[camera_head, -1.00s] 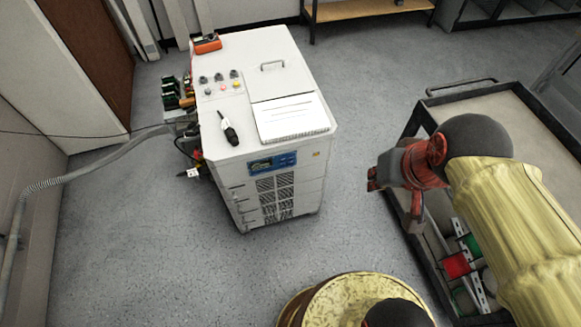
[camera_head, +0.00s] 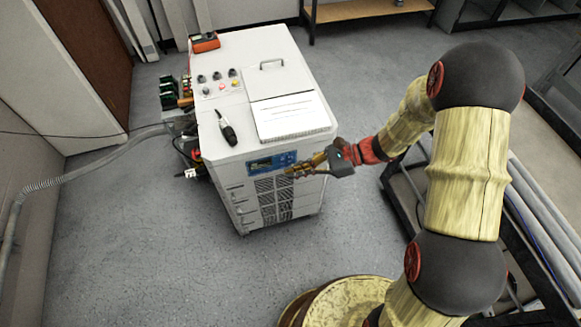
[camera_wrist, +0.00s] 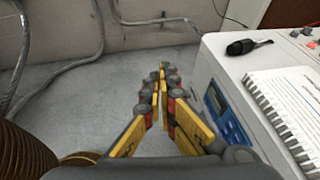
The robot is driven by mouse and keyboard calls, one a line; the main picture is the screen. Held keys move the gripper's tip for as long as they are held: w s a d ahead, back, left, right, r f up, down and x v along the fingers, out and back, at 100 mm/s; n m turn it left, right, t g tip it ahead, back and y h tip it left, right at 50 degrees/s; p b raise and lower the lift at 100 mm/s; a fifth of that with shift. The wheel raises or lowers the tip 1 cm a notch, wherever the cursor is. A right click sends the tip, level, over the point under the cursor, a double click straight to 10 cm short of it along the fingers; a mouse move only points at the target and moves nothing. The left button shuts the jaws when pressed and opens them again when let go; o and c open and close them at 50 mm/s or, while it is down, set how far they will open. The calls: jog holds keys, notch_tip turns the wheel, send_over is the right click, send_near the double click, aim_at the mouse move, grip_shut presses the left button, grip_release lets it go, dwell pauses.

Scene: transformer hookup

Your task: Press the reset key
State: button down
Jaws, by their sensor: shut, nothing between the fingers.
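A white cabinet (camera_head: 250,130) carries a blue display panel (camera_head: 268,164) at the top of its front face. The panel also shows in the wrist view (camera_wrist: 226,118), right of my fingers. Any key marked reset is too small to make out. Red and yellow buttons and black knobs (camera_head: 219,80) sit on the cabinet top. My gripper (camera_head: 291,172) is shut and empty, in front of the panel's right end in the head view. In the wrist view its fingertips (camera_wrist: 163,78) meet, pointing past the cabinet front. I cannot tell whether they touch it.
A notepad (camera_head: 290,115) and a black-handled tool (camera_head: 227,130) lie on the cabinet top, with an orange meter (camera_head: 205,41) at its back edge. A dark cart (camera_head: 405,195) stands at right, partly behind my arm. Grey floor (camera_head: 120,220) is clear at left.

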jog(key=w+d+f+m+t, duration=0.1)
jog(key=w+f+m+t, duration=0.1)
jog(key=f+m+t, duration=0.2)
jog(key=w+d+f+m+t+y+b, duration=0.1)
jog(key=f+m+t, duration=0.4)
jog(key=f, duration=1.6)
jog(key=w+d+m, duration=0.1)
jog(key=w+m, duration=0.1)
jog(key=m, duration=0.3)
jog(key=shift+m, duration=0.3)
jog(key=w+a+b, duration=0.2)
jog(key=w, duration=0.6)
jog(key=shift+w+a, duration=0.25)
jog(key=shift+w, duration=0.1)
jog(key=shift+w+a+b, duration=0.1)
jog(key=shift+w+b, duration=0.15)
jog(key=shift+b, duration=0.1)
